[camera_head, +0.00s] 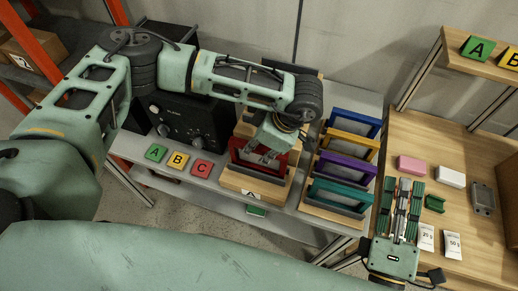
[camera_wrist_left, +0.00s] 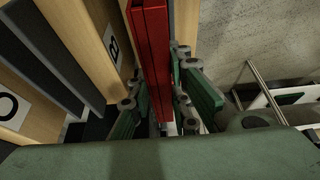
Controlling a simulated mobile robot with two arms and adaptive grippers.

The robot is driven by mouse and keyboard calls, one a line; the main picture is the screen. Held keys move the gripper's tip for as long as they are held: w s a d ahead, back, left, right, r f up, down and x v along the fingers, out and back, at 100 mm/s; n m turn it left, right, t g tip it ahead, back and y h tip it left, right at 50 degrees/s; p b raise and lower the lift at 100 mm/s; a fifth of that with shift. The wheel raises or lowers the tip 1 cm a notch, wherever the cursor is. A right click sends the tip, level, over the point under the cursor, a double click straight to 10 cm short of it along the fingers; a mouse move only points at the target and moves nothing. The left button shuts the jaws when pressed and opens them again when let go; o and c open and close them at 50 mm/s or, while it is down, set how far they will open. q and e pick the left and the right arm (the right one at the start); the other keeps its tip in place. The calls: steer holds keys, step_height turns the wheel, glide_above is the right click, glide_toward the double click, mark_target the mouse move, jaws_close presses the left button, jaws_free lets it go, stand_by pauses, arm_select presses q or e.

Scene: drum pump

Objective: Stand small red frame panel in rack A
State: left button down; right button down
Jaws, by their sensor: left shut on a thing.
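The small red frame panel (camera_head: 291,158) is upright in my left gripper (camera_head: 268,152), at the wooden rack (camera_head: 237,183) whose front label reads A. In the left wrist view the red panel (camera_wrist_left: 152,60) is seen edge-on between the two green fingers of my left gripper (camera_wrist_left: 165,105), which are shut on it. The panel's lower part is hidden, so I cannot tell whether it is seated in a slot. My right gripper (camera_head: 403,186) is over the wooden table with its fingers apart, holding nothing visible.
A second rack (camera_head: 331,210) right of rack A holds blue, yellow, purple and teal frames. Tiles A, B and C (camera_head: 178,160) lie left on the grey bench, before a black box (camera_head: 185,120). Pink and white blocks (camera_head: 451,176) and small parts lie on the wooden table (camera_head: 480,245).

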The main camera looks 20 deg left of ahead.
arm_select(q)
steer(key=shift+f, duration=0.9)
arm_select(e)
steer(key=shift+a+r, duration=0.1)
steer(key=shift+r, duration=0.3)
arm_select(q)
steer(key=shift+a+f, duration=0.1)
arm_select(e)
steer(key=shift+f, duration=0.1)
arm_select(q)
steer(key=c, duration=1.6)
jaws_free()
steer(key=shift+c, duration=0.2)
